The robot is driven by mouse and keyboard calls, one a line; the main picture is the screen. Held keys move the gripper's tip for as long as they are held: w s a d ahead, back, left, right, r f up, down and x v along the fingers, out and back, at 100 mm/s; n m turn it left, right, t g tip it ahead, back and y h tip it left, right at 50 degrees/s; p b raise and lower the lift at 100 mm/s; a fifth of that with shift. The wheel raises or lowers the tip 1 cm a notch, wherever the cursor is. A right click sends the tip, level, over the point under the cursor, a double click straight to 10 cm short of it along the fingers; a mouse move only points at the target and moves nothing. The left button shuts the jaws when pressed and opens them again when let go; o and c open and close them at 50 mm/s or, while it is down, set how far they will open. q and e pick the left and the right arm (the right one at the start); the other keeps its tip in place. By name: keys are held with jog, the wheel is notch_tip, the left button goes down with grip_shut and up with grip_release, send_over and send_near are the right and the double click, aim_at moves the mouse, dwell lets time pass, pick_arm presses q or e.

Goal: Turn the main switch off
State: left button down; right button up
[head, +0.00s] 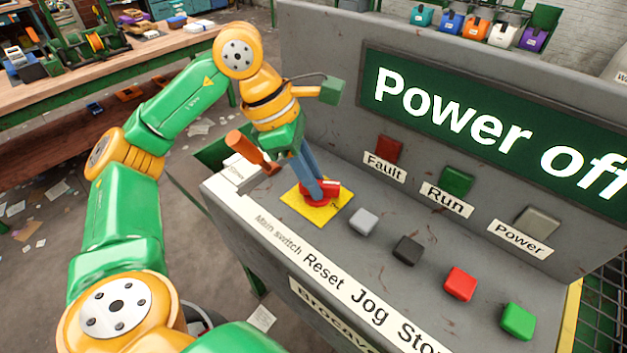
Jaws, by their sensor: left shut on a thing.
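The main switch (330,187) is a red handle on a yellow plate (325,212) at the left end of the grey control panel. My left gripper (318,188) reaches down from above with its blue-grey fingers at the switch. It is shut on the red handle, and the fingers hide part of it. The green display on the upright panel (490,130) reads "Power off". The label "Main switch" (278,235) is on the front edge below the yellow plate. My right gripper is not in view.
Grey (364,221), black (408,249), red (460,284) and green (518,321) buttons run to the right of the switch. Fault (389,150), Run (457,181) and Power (538,221) lamps sit behind them. A workbench (100,75) stands at the upper left.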

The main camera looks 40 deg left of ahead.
pick_arm(q)
jog(key=n, duration=0.2)
jog(key=n+t+y, duration=0.1)
jog(key=n, duration=0.1)
jog(key=shift+s+d+n, duration=0.1)
jog(key=shift+s+n, duration=0.05)
jog(key=shift+n, duration=0.15)
jog(key=n+y, duration=0.1)
jog(key=n, duration=0.2)
jog(key=n+t+y, duration=0.1)
jog(key=n, duration=0.2)
jog(key=shift+d+y, duration=0.15)
jog(key=shift+y, duration=0.15)
jog(key=shift+n, duration=0.4)
jog(key=c, duration=0.8)
grip_release()
jog(key=shift+o, duration=0.2)
jog(key=shift+r, duration=0.1)
jog(key=p+v, duration=0.2)
jog(key=v, duration=0.5)
jog(key=shift+s, duration=0.2)
jog(key=shift+w, duration=0.1)
